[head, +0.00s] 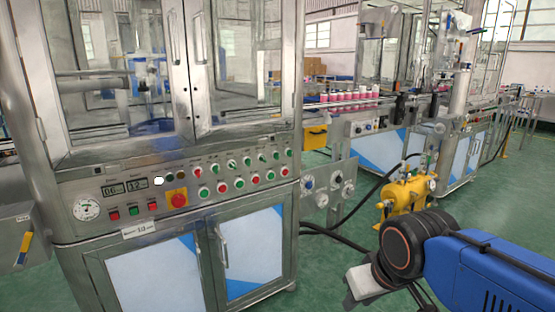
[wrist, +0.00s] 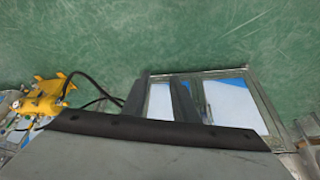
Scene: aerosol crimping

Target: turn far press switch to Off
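A near machine carries a steel control panel (head: 235,160) with rows of red and green buttons and small dark knobs. A red emergency button on a yellow plate (head: 178,198) sits at its lower middle. I cannot tell which control is the far press switch, nor its setting. A farther machine at the right has a small panel with knobs (head: 368,127), too small to read. My gripper (wrist: 158,88) shows two dark fingers apart with nothing between them. It points down toward the floor and machine doors, away from any switch.
A yellow pump or tank unit (head: 408,196) with black hoses stands on the green floor (head: 335,255) between the machines, behind my arm. Cabinet doors (head: 250,250) lie below the near panel. Floor in front of the doors is clear.

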